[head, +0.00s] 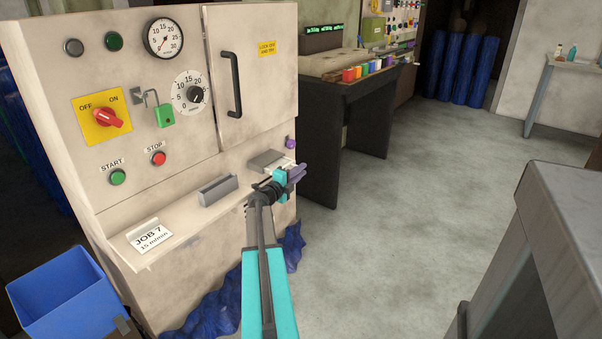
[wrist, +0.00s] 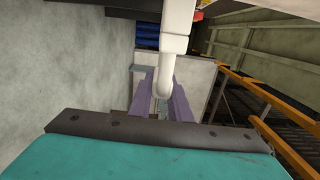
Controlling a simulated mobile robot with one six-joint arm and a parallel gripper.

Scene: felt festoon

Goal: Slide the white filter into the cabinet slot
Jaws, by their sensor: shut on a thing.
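The cream cabinet (head: 130,60) stands at left in the head view, with a ledge along its front. My gripper (head: 297,172) is at the right end of this ledge, its purple fingers pointing right. In the wrist view the fingers (wrist: 162,88) are shut on a white rounded part (wrist: 165,75), which I take to be the white filter. It runs up out of the picture. A pale grey block (head: 268,160) shows just behind my gripper in the head view; I cannot tell whether it is the filter or the slot. The slot's opening is not clearly visible.
A grey holder (head: 218,190) and a JOB 7 card (head: 149,239) are on the ledge. A blue bin (head: 70,300) stands lower left, a grey table (head: 560,220) at right.

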